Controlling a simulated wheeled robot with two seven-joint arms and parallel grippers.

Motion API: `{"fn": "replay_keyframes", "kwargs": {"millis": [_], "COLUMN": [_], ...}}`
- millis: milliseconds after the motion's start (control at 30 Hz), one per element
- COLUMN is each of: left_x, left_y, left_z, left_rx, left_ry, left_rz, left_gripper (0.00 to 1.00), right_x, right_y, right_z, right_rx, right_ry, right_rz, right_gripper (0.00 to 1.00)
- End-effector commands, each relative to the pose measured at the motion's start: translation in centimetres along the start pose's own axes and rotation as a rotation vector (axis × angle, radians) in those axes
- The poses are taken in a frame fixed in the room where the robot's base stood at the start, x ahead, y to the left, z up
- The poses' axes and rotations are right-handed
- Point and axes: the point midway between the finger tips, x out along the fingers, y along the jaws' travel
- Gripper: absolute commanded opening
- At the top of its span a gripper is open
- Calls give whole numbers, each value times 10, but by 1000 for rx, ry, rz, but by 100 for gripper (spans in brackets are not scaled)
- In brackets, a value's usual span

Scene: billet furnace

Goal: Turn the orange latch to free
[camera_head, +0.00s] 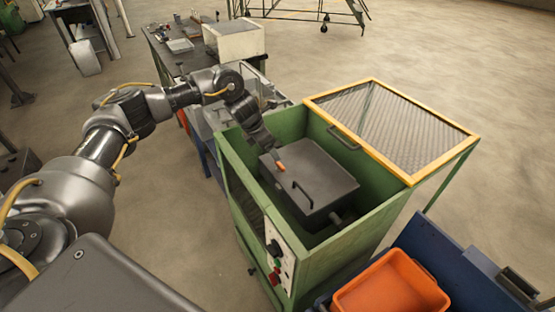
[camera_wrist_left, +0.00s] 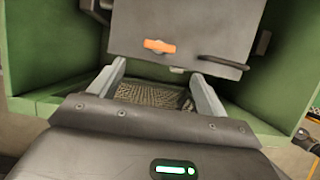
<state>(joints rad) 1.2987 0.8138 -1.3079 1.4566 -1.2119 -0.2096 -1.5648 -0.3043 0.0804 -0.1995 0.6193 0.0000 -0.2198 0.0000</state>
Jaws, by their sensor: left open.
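The orange latch (camera_head: 280,166) is a small bar on the dark grey furnace lid (camera_head: 318,172), inside a green cabinet (camera_head: 300,258). In the left wrist view the latch (camera_wrist_left: 159,46) lies roughly level across the lid face. A black bar handle (camera_head: 302,194) is on the same lid; it shows to the right of the latch in the left wrist view (camera_wrist_left: 223,62). My left gripper (camera_wrist_left: 158,72) is open and empty, its fingers apart on either side below the latch, not touching it as far as I see. In the head view its fingertips are hard to make out. My right gripper is out of view.
A yellow-framed mesh cover (camera_head: 395,130) stands open at the cabinet's far right side. The green cabinet walls surround the lid closely. A control panel (camera_head: 279,258) is on the front. An orange bin (camera_head: 392,288) sits in a blue container at lower right. A workbench (camera_head: 180,62) stands behind.

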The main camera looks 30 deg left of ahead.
Motion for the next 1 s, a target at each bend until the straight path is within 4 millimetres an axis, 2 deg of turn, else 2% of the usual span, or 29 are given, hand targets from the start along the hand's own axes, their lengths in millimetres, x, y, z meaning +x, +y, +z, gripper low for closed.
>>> {"fn": "replay_keyframes", "kwargs": {"millis": [167,300,500,700,933,1000], "left_x": [32,58,84,93,94,94], "left_y": [-1,0,1,2,2,2], "left_z": [0,-2,-2,-2,-2,-2], "left_rx": [-2,-4,-5,-3,-3,-3], "left_ry": [4,4,2,0,0,0], "left_rz": [-1,0,0,2,2,2], "left_gripper": [76,76,76,76,76,67], "right_x": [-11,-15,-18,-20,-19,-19], "right_y": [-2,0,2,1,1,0], "right_z": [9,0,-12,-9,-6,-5], "right_rx": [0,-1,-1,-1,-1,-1], "right_ry": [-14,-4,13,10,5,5], "right_rz": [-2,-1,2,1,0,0], "right_gripper": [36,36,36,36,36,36]}}
